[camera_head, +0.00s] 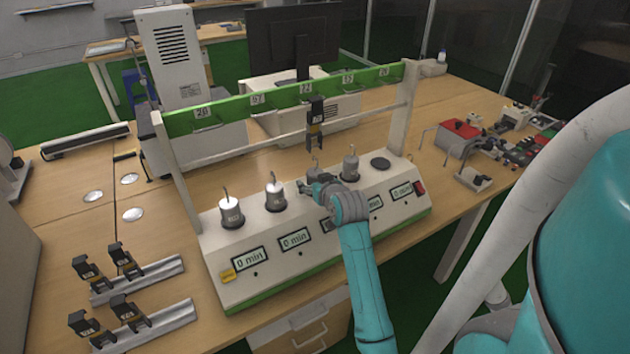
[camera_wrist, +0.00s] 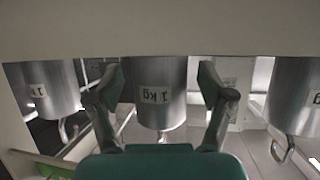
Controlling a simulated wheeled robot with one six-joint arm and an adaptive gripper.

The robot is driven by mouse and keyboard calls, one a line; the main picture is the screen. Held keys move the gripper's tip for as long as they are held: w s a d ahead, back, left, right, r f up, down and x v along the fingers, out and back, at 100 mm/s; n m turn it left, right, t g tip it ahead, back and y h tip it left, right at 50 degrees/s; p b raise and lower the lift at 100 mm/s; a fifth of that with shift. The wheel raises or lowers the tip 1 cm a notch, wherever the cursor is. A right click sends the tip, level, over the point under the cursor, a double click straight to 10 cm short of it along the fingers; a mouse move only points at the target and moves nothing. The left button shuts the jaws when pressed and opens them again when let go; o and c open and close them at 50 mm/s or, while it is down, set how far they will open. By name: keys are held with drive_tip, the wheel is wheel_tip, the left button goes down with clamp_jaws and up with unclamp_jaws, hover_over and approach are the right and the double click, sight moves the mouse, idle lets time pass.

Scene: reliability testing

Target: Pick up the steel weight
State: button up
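Several steel weights with hooks stand on the white test rig: one at the left (camera_head: 231,213), one beside it (camera_head: 276,198) and one at the right (camera_head: 350,168). Another is mostly hidden behind my gripper (camera_head: 318,186), with its hook showing above. In the wrist view, the picture is upside down, and a steel weight labelled 1 kg (camera_wrist: 160,95) is between the two fingers of my gripper (camera_wrist: 162,100). The fingers are open on either side of it, with visible gaps. Two more weights show at the left (camera_wrist: 45,90) and right (camera_wrist: 297,95).
The white rig (camera_head: 265,233) has a green-topped crossbar frame (camera_head: 290,92) with a black clip (camera_head: 316,122) hanging from it. A dark pad (camera_head: 381,163) at the right is empty. Metal rails with black clamps (camera_head: 150,325) lie at lower left. A red device (camera_head: 460,135) stands right.

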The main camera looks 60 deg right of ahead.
clamp_jaws()
drive_tip(key=shift+r, duration=1)
drive_tip(key=s+a, duration=1.1)
drive_tip(key=s, duration=0.2)
drive_tip(key=shift+s+a, duration=0.35)
